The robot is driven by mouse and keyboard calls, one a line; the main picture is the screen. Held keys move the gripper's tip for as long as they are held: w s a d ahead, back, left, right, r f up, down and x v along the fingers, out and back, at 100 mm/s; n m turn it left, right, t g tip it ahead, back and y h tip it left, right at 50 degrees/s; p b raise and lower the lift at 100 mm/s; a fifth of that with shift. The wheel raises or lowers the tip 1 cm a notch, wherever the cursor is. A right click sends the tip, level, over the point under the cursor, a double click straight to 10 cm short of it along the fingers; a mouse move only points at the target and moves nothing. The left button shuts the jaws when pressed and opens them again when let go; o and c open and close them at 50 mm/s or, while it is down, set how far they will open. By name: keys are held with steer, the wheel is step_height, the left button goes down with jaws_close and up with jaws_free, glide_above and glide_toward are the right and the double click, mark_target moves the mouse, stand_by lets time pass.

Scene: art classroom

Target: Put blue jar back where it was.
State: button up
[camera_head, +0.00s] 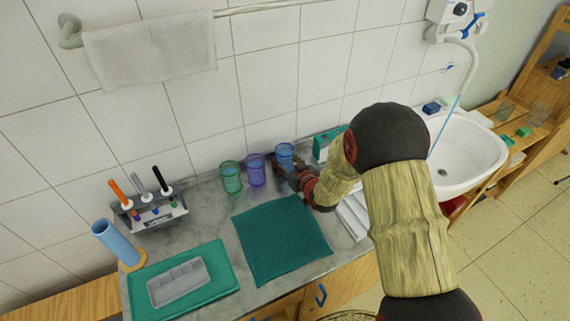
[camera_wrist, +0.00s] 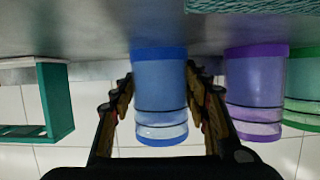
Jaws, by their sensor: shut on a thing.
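The blue jar (camera_head: 285,152) is translucent and stands on the grey counter at the right end of a row of jars by the tiled wall. My gripper (camera_head: 280,165) reaches it from the right. In the wrist view, the blue jar (camera_wrist: 160,95) sits between the two fingers of my gripper (camera_wrist: 161,100), which are shut on it from both sides. That view is upside down, and the jar's base appears at or very near the counter surface. Part of the jar's lower side is hidden by my gripper in the head view.
A purple jar (camera_head: 256,170) stands close beside the blue one, then a green jar (camera_head: 231,177). A green box-like holder (camera_head: 325,146) is on the other side. A teal cloth (camera_head: 280,240) lies in front. A pen rack (camera_head: 150,212) and blue cylinder (camera_head: 118,243) stand left.

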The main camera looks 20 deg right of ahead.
steer(key=shift+r, duration=0.15)
steer(key=o, duration=1.4)
steer(key=shift+f, duration=0.2)
steer(key=shift+o, duration=0.2)
